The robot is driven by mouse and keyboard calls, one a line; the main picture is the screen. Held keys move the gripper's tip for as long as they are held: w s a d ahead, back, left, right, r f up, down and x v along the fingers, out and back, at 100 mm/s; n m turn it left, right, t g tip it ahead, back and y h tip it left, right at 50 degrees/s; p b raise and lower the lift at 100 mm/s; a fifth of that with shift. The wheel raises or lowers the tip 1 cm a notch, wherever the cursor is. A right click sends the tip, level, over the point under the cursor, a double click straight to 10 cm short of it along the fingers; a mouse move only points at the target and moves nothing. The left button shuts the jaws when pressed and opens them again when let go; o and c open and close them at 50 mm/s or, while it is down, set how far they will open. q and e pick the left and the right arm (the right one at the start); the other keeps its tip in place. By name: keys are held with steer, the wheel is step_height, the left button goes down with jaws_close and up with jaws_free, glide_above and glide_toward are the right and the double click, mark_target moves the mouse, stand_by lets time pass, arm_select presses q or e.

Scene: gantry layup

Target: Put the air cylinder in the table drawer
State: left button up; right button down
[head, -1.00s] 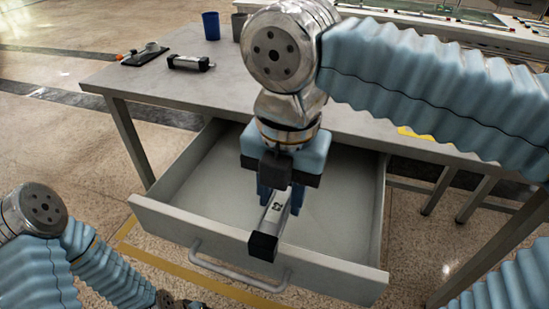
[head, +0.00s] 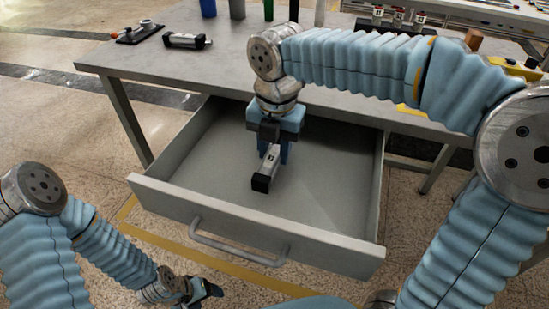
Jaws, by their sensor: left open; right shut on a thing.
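The table drawer (head: 325,232) is pulled open at the front of the table (head: 225,68). My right gripper (head: 271,157) points down over the drawer's interior and is shut on an air cylinder (head: 267,167), silver with black ends. The cylinder is tilted, its near black end lower in the picture. It appears within the drawer's outline; I cannot tell whether it touches the bottom. A second, similar cylinder (head: 187,41) lies on the table top at the left. My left gripper (head: 208,291) is open and empty, low in front of the drawer at the left.
A black holder with a knobbed part (head: 140,32) lies at the table's far left corner. A blue cup (head: 208,8) and other upright items stand at the table's back. The drawer handle (head: 238,249) sticks out in front. The drawer floor around the held cylinder is clear.

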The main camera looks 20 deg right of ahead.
mark_target(275, 151)
steer(key=shift+f, duration=1.55)
steer(key=c, duration=0.6)
jaws_free()
steer(key=shift+c, duration=0.2)
steer(key=shift+r, duration=0.1)
steer(key=r, duration=0.6)
steer(key=r+p, duration=0.1)
steer(key=r, duration=0.5)
steer(key=shift+s+d, duration=0.1)
steer(key=shift+d, duration=0.1)
